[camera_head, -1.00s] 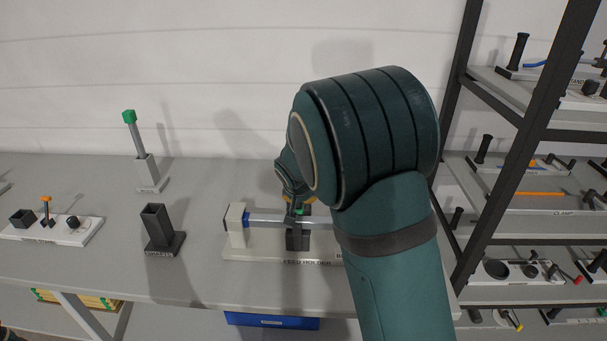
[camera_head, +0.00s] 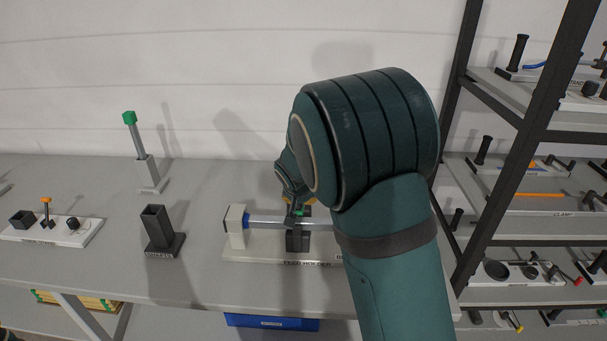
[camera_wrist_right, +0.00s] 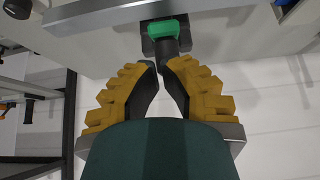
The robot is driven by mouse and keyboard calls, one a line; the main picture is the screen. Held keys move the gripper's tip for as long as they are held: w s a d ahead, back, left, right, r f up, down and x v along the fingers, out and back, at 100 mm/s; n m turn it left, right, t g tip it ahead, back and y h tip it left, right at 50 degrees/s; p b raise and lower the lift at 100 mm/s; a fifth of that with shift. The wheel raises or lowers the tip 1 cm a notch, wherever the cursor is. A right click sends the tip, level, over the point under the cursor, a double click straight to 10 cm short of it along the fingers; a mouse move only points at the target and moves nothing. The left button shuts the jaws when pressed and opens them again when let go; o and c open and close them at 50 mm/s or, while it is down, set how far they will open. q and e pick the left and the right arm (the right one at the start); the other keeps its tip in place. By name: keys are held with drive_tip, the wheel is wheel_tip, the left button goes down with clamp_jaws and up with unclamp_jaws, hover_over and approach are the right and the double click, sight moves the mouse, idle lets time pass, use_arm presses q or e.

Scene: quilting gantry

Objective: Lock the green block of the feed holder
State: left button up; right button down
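The feed holder has a pale base (camera_head: 245,254) on the table, with a silver bar (camera_head: 270,222) running across it from a white end post (camera_head: 236,226) with a blue collar. A dark block stands at the bar's middle, with a small green part (camera_head: 299,212) at its top. My right arm hides the holder's right end. In the right wrist view the green block (camera_wrist_right: 168,28) sits around the bar, with a dark stub beneath it. My right gripper (camera_wrist_right: 163,68) has its yellow-padded fingers apart, tips close to the stub; contact is unclear.
A dark square tube stand (camera_head: 157,228) and a grey post with a green top (camera_head: 130,117) stand left of the holder. A white parts board (camera_head: 70,232) lies further left. A dark-framed shelf rack (camera_head: 520,190) is at right. A blue bin (camera_head: 272,321) sits below the table.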

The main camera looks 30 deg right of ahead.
drive_tip(key=shift+r, duration=0.1)
drive_tip(key=shift+r+p, duration=0.7)
drive_tip(key=shift+d+r, duration=0.1)
drive_tip(key=shift+r, duration=0.15)
drive_tip(key=r+p, duration=0.1)
drive_tip(key=r, duration=0.1)
drive_tip(key=w+r+p, duration=0.1)
drive_tip(key=shift+w+d+r+p, duration=0.1)
drive_tip(key=shift+d+p, duration=0.25)
drive_tip(key=shift+a+r, duration=0.15)
drive_tip(key=shift+r, duration=0.15)
drive_tip(key=s+a+r+p, duration=0.1)
drive_tip(key=s+a+r, duration=0.2)
drive_tip(key=s+r, duration=0.2)
drive_tip(key=shift+s+a+r, duration=0.3)
drive_tip(key=shift+s+a, duration=0.1)
drive_tip(key=shift+s, duration=0.35)
